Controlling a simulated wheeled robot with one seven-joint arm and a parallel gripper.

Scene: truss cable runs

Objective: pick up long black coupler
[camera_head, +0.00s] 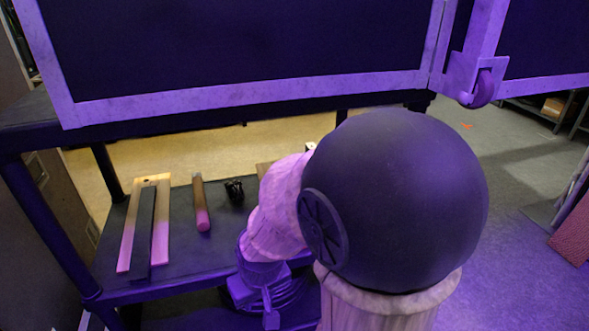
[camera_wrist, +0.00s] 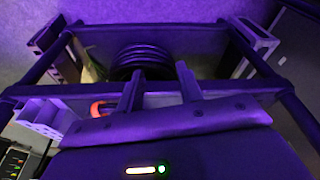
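A long dark bar (camera_head: 143,232) lies over a pale forked board at the left of the shelf in the head view. A small black piece (camera_head: 234,190) sits farther right on the same shelf. I cannot tell for sure which of these is the long black coupler. My gripper (camera_head: 268,312) hangs in front of the shelf's front edge, to the right of and apart from both. In the wrist view my gripper's two fingers (camera_wrist: 160,80) stand apart with nothing held between them. Neither candidate is clearly recognisable in the wrist view.
The dark shelf (camera_head: 175,265) also holds the pale forked board (camera_head: 126,235) and a brown-and-pink rod (camera_head: 201,205). Stacked dark rings (camera_wrist: 142,58) lie beyond my fingers. My arm hides the shelf's right part.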

